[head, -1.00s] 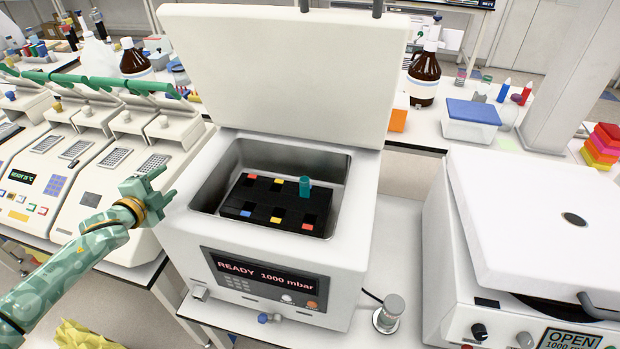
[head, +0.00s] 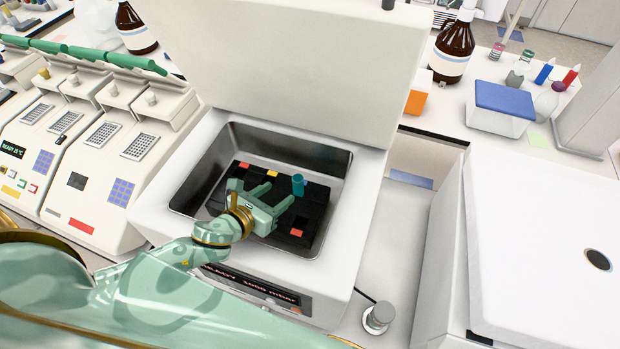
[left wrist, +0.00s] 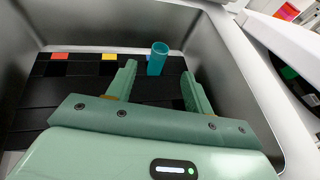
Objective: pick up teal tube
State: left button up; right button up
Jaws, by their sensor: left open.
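The teal tube (head: 298,184) stands upright in the black rack (head: 318,213) inside the open chamber. It also shows in the left wrist view (left wrist: 157,60), just beyond my fingertips and between their lines. My left gripper (head: 278,196) is open and empty, low over the rack on the near side of the tube. In the left wrist view its two fingers (left wrist: 157,78) point toward the tube, one on each side. I cannot tell whether either finger touches the tube. The tube's lower end is hidden in the rack. My right gripper is not in view.
The metal chamber wall (head: 335,160) surrounds the rack closely, and the raised white lid (head: 285,75) stands behind. Red and yellow markers sit on the rack. A small knobbed cylinder (head: 378,317) stands right of the machine. Thermal cyclers (head: 90,160) are at left.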

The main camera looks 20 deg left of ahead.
aim_at(301, 178)
pick_arm(q)
jog(key=x, duration=0.6)
jog(key=b+x, duration=0.1)
jog(key=x, duration=0.5)
jog(key=shift+f, duration=0.25)
jog(key=shift+s, duration=0.1)
jog(key=shift+r, duration=0.1)
jog(key=shift+c, duration=0.3)
jog(key=c, duration=1)
